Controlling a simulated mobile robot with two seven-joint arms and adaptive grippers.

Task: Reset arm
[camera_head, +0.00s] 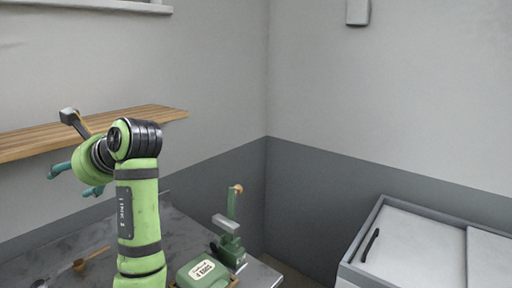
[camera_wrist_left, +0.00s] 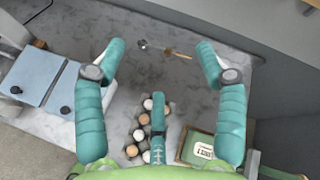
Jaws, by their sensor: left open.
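My left arm rises from the bottom of the head view, light green with dark joints. Its left gripper (camera_head: 74,181) is at the left, near the wooden shelf's underside, with teal fingers spread and empty. In the left wrist view the fingers of the left gripper (camera_wrist_left: 161,62) are wide apart above the grey worktable (camera_wrist_left: 180,88), with nothing between them. A third, shorter finger shows in the lower middle and partly hides an egg carton. My right gripper is in neither view.
The wooden shelf (camera_head: 150,112) runs along the left wall close to my gripper. On the worktable are a green press-like device (camera_head: 231,242), a green labelled box (camera_head: 203,272), brown and white eggs (camera_wrist_left: 132,150) and a wooden spoon (camera_wrist_left: 179,54). A white cabinet (camera_head: 410,245) stands right.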

